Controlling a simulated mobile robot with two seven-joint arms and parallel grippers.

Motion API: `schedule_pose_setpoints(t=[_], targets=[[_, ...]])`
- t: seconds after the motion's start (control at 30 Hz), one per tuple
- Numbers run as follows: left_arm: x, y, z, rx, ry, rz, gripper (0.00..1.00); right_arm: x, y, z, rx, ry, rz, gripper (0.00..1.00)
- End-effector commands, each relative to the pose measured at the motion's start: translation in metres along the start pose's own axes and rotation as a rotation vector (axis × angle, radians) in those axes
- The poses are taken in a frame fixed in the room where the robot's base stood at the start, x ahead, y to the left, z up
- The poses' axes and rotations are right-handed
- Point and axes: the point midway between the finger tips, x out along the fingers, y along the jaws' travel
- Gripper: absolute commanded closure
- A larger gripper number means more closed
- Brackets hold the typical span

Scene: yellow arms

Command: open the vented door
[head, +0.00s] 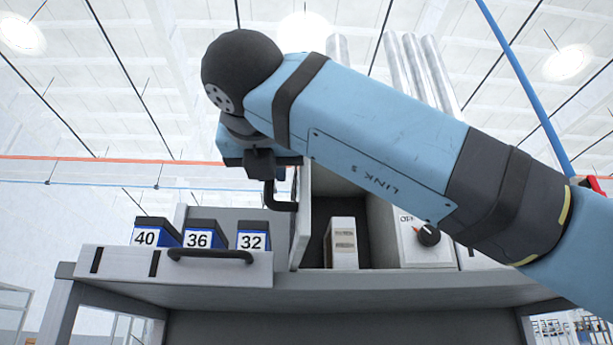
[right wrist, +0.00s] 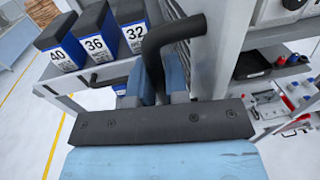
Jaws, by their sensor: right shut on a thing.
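The vented door (head: 300,222) stands swung out from its compartment, seen nearly edge-on in the head view. Its pale edge also shows in the right wrist view (right wrist: 213,45). My right gripper (head: 268,176) is shut on the door's black handle (head: 283,206), at the left of the door. In the right wrist view the handle (right wrist: 168,38) passes between the fingers of the gripper (right wrist: 162,85). The compartment is open, with a pale box (head: 343,243) inside. My left gripper is not in view.
Blue-black bins labelled 40 (head: 150,233), 36 (head: 203,235) and 32 (head: 252,236) stand left of the door, behind a drawer front (head: 200,267) with a black handle. A panel with a red-marked knob (head: 428,236) is at the right. My right arm crosses above the compartment.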

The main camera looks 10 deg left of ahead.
Motion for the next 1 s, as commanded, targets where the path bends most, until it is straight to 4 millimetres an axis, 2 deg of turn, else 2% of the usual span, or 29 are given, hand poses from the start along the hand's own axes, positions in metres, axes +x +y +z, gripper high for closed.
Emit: schedule_pose_setpoints(t=[0.1,0.3,0.77,0.8,0.87,0.9,1.0], targets=[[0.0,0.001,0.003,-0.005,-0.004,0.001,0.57,0.0,0.01,0.0,-0.003,0.001,-0.047,1.0],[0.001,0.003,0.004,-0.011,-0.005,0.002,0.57,0.002,0.017,0.0,-0.002,0.002,-0.091,1.0],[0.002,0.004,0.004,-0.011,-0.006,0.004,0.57,0.003,0.018,0.001,-0.002,0.002,-0.101,1.0],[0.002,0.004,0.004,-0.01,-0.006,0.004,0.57,0.003,0.018,0.001,-0.002,0.002,-0.101,0.79],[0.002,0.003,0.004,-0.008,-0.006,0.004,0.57,0.003,0.018,0.001,-0.001,0.002,-0.101,0.65],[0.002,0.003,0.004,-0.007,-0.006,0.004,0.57,0.003,0.018,0.001,-0.001,0.002,-0.101,0.61],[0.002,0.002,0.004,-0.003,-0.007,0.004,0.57,0.003,0.018,0.0,-0.001,0.001,-0.101,0.61]])
